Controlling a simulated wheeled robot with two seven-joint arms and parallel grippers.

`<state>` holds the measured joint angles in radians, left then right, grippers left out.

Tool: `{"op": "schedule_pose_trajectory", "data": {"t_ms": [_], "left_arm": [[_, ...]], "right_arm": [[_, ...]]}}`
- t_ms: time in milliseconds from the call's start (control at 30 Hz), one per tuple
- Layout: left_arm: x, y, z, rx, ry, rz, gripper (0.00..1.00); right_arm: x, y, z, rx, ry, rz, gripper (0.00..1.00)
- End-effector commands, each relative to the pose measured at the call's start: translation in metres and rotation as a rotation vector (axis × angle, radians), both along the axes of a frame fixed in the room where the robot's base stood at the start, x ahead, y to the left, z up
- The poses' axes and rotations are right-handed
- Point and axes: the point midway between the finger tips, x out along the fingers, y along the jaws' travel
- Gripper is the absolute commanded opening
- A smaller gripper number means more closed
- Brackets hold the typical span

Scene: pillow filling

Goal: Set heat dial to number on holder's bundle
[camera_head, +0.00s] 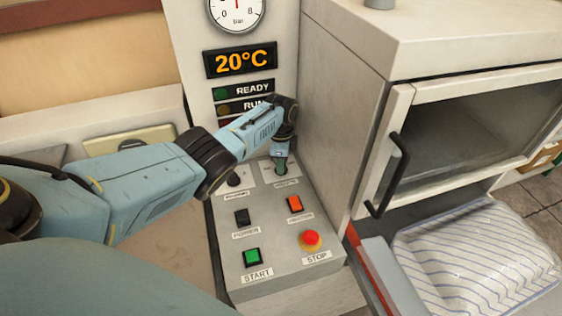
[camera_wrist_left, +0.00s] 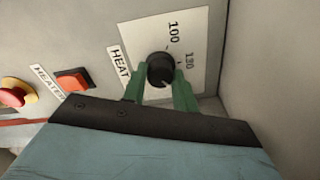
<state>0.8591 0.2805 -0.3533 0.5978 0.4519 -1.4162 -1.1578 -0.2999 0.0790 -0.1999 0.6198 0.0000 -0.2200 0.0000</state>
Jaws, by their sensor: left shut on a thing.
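The heat dial (camera_wrist_left: 159,69) is a round black knob on a pale plate with the numbers 100 and 130 and a HEAT label beside it. My left gripper (camera_wrist_left: 159,88) is shut on the dial, with one green finger on each side. In the head view the left gripper (camera_head: 282,166) reaches down to the upper right of the control panel (camera_head: 262,225) and hides most of the dial. The dial's exact setting is too small to read. A striped bundle (camera_head: 480,255) in clear wrap lies at the lower right; no number is readable on it. My right gripper is not in view.
The panel also has a second black knob (camera_head: 234,180), a black switch (camera_head: 242,217), an orange switch (camera_head: 294,203), a green START button (camera_head: 251,258) and a red STOP button (camera_head: 310,239). The display (camera_head: 240,60) reads 20°C. A cabinet (camera_head: 345,95) with a handle (camera_head: 397,175) stands close on the right.

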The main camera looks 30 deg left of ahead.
Motion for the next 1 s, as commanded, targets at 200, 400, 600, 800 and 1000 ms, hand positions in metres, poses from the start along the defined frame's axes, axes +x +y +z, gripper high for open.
{"op": "schedule_pose_trajectory", "data": {"t_ms": [200,400,600,800,1000], "left_arm": [[0.0002,-0.0001,0.0001,-0.001,0.0,-0.089,0.05],[0.0002,-0.0002,0.0002,-0.001,0.0,-0.124,0.05],[0.0001,-0.0003,0.0002,-0.001,0.0,-0.132,0.06],[0.0002,-0.0002,0.0002,-0.001,0.0,-0.131,0.05],[0.0001,-0.0003,0.0002,0.0,0.0,-0.131,0.5]], "right_arm": [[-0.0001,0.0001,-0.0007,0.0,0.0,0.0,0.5],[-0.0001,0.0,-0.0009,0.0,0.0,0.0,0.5],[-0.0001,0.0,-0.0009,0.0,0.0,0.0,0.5],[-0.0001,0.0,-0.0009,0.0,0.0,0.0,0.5],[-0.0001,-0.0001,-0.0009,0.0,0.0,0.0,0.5]]}}
